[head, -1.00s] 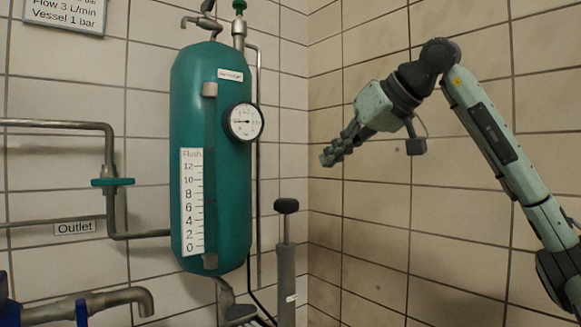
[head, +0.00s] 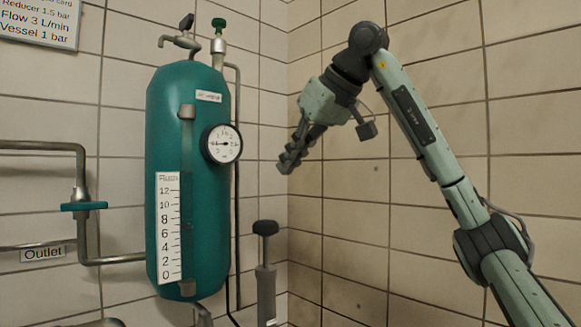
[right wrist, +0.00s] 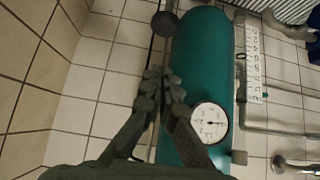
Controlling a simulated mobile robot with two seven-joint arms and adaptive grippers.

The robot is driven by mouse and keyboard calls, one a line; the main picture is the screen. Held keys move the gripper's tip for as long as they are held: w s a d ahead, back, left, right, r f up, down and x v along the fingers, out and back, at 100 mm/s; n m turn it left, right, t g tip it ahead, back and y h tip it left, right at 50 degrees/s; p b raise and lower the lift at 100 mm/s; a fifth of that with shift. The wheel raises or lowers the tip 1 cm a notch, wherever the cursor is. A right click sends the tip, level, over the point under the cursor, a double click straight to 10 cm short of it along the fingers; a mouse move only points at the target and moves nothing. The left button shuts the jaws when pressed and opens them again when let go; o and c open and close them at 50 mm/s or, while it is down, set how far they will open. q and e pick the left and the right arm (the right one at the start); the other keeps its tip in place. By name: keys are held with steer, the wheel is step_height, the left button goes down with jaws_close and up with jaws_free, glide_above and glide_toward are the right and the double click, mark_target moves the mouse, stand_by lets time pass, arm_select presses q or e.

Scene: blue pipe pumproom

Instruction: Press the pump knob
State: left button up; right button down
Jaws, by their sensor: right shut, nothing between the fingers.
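The pump knob (head: 265,228) is a dark round cap on top of the grey upright pump (head: 266,290), right of the green vessel in the head view. In the right wrist view the knob (right wrist: 165,24) shows as a dark disc beyond the fingertips. My right gripper (head: 285,168) is shut and empty, pointing down and to the left. It is above the knob and a little to its right, clearly apart from it. The gripper fingers also show in the right wrist view (right wrist: 163,75). My left gripper is not in view.
The green vessel (head: 165,110) carries a round gauge (head: 221,144) and a white level scale (head: 168,228). Pipes with a green valve handle (head: 84,206) run at the left by the Outlet label (head: 43,253). The tiled wall (head: 430,200) bounds the right side.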

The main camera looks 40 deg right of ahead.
steer(key=b, duration=0.1)
glide_above(262, 221)
steer(key=s, duration=0.3)
steer(key=f, duration=0.5)
steer(key=shift+w+d+f, duration=0.25)
steer(key=shift+d+f, duration=0.05)
steer(key=shift+f, duration=0.05)
step_height(262, 221, down, 2)
steer(key=shift+s+f+b, duration=0.15)
steer(key=shift+b, duration=0.15)
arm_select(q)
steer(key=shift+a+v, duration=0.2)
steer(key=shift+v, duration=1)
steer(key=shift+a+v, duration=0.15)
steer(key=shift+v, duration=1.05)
arm_select(e)
steer(key=shift+f, duration=0.45)
